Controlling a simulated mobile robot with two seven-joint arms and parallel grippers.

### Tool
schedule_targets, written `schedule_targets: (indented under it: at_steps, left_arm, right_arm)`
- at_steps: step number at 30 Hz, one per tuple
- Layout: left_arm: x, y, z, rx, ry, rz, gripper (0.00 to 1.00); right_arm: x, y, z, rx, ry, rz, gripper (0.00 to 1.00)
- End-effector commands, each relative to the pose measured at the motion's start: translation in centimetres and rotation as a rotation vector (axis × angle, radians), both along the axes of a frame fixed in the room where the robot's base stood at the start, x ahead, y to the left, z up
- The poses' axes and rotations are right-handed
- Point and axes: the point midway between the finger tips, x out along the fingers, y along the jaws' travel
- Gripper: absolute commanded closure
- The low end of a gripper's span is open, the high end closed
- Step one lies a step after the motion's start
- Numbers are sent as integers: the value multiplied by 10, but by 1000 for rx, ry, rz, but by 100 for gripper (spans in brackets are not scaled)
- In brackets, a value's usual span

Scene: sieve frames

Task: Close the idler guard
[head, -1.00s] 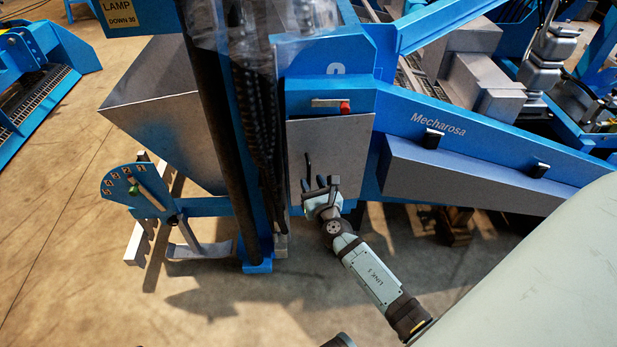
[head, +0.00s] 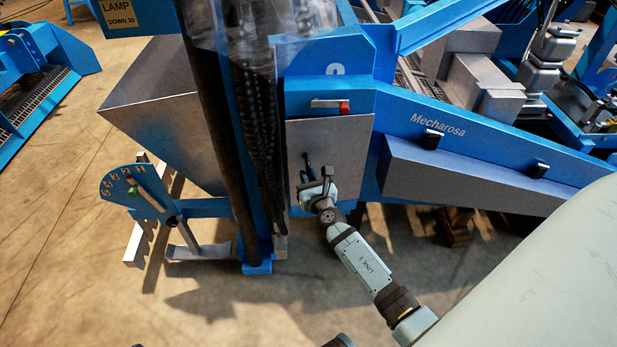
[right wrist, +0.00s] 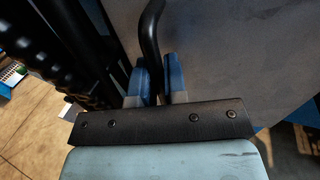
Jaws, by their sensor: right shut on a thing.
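The guard looks to be the flat grey metal panel (head: 345,140) on the front of the blue machine in the head view. It also fills the upper right of the right wrist view (right wrist: 235,50). A bent black handle (right wrist: 152,35) stands at its left side and shows small in the head view (head: 307,160). My right gripper (head: 314,182) is at the panel's lower left. Its two blue fingers (right wrist: 160,78) are shut on the handle's lower part, and they hide its end. I cannot tell how wide any gap at the panel's edge is. My left gripper is not in view.
A latch bar with a red knob (head: 345,108) sits above the panel. Black hoses (head: 262,130) and a dark post run close on its left. A blue sloping beam (head: 480,135) extends right. A numbered dial plate (head: 135,190) stands left. The floor in front is clear.

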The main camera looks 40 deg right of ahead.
Motion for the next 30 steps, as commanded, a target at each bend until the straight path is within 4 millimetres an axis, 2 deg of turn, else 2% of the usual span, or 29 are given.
schedule_targets:
  at_steps: [4, 11, 12, 15, 25, 30]
  left_arm:
    - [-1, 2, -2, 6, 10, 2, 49]
    - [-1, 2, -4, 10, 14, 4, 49]
    - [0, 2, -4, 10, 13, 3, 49]
    - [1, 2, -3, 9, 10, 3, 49]
    - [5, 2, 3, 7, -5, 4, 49]
    - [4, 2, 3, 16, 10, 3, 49]
  right_arm:
    - [17, -5, 1, -1, -2, 1, 100]
    - [18, -5, 1, 0, -1, 0, 100]
    - [18, -5, 1, 0, -1, 0, 83]
    - [17, -5, 1, 0, -1, 0, 63]
    - [14, -4, 0, -1, 0, 0, 63]
    - [-9, 1, 0, -2, 3, 1, 63]
